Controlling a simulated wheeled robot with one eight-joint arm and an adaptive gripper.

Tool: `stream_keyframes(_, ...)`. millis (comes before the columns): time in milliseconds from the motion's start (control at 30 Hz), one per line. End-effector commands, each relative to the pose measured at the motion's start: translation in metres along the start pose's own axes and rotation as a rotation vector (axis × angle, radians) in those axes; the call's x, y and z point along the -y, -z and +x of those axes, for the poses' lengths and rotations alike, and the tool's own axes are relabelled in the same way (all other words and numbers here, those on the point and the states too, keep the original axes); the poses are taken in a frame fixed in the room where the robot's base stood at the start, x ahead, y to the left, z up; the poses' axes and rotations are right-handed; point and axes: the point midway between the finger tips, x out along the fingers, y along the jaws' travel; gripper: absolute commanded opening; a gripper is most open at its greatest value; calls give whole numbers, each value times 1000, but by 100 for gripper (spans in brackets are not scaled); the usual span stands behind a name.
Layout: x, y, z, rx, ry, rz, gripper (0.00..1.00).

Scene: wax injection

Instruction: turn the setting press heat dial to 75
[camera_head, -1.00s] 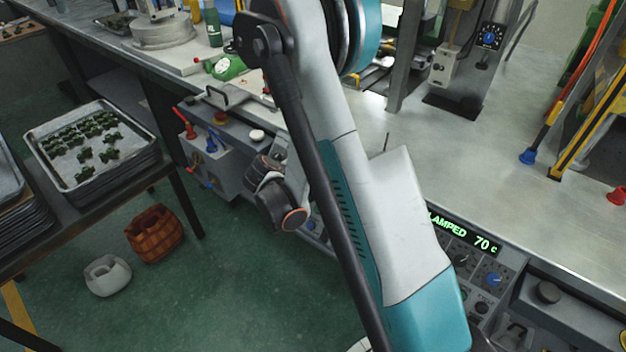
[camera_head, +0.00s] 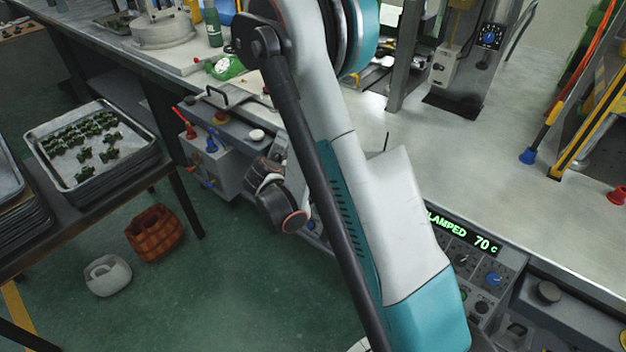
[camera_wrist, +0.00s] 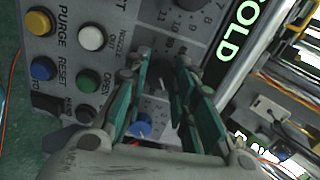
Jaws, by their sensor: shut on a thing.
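My gripper (camera_wrist: 160,72) shows in the wrist view, its teal fingers shut on a dark dial (camera_wrist: 160,78) on a grey control panel. The fingers hide most of this dial and its pointer. In the head view my arm covers the gripper and the held dial. A green display (camera_head: 462,231) at the bench front there reads "70 c", beside letters ending in "LAMPED". Its first letter is hidden by my arm.
Near my fingers are a blue knob (camera_wrist: 141,126), another dark dial (camera_wrist: 190,3), and yellow (camera_wrist: 39,22), white (camera_wrist: 91,37) and green (camera_wrist: 88,81) buttons. A lit display (camera_wrist: 236,32) shows "OLD". A tray table (camera_head: 155,166) and baskets stand left.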

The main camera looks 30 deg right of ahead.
Motion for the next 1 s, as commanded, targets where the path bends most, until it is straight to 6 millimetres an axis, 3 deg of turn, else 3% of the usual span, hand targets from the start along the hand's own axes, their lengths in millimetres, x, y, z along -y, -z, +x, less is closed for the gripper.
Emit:
stream_keyframes(767,-1,0,0,0,0,97,0)
stream_keyframes(800,-1,0,0,0,0,97,33)
stream_keyframes(833,-1,0,0,0,0,96,40)
stream_keyframes(867,-1,0,0,0,0,96,45)
stream_keyframes(1000,0,0,0,0,1,96,45)
